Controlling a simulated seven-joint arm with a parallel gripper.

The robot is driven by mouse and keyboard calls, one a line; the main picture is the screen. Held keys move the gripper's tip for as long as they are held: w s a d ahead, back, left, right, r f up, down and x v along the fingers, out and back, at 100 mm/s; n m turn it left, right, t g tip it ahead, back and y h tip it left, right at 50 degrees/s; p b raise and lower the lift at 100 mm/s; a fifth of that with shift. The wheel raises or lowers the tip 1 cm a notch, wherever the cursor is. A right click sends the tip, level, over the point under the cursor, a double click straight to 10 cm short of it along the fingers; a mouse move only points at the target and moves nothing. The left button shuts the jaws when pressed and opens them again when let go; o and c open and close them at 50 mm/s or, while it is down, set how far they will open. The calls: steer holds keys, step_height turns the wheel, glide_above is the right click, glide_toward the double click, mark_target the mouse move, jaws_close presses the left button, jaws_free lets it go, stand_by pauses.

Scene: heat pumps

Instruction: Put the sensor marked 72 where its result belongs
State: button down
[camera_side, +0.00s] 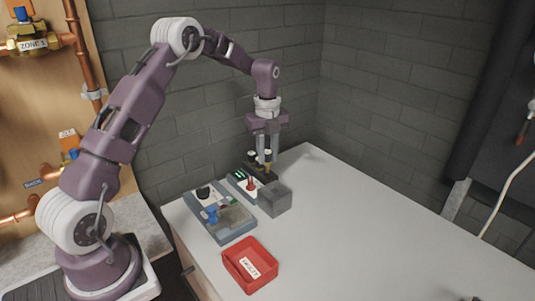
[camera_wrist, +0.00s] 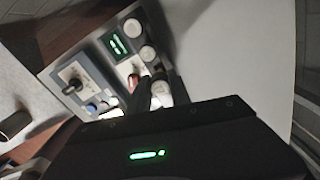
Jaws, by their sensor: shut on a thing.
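My gripper (camera_side: 264,168) points down at the back of the bench, over the small sensor holder. It is shut on a sensor (camera_side: 268,169), which is small and mostly hidden by the fingers. No number 72 is readable on it. In the wrist view the dark fingers (camera_wrist: 150,97) reach down beside several pale round sensor tops (camera_wrist: 147,53). A tester with a green display (camera_side: 239,175) stands just left of the gripper; the display also shows in the wrist view (camera_wrist: 118,43). A red tray (camera_side: 250,277) with a white label stands at the front.
A grey block-like box (camera_side: 274,200) stands close in front of the gripper. A blue-grey panel (camera_side: 239,235) with a black knob and a blue part lies to the left. The white bench top (camera_side: 370,235) is clear to the right. Brick walls stand behind.

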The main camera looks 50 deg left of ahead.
mark_target(268, 165)
steer(key=shift+f, duration=2.1)
stand_by(0.7)
steer(key=c, duration=1.1)
jaws_free()
step_height(268, 165, up, 7)
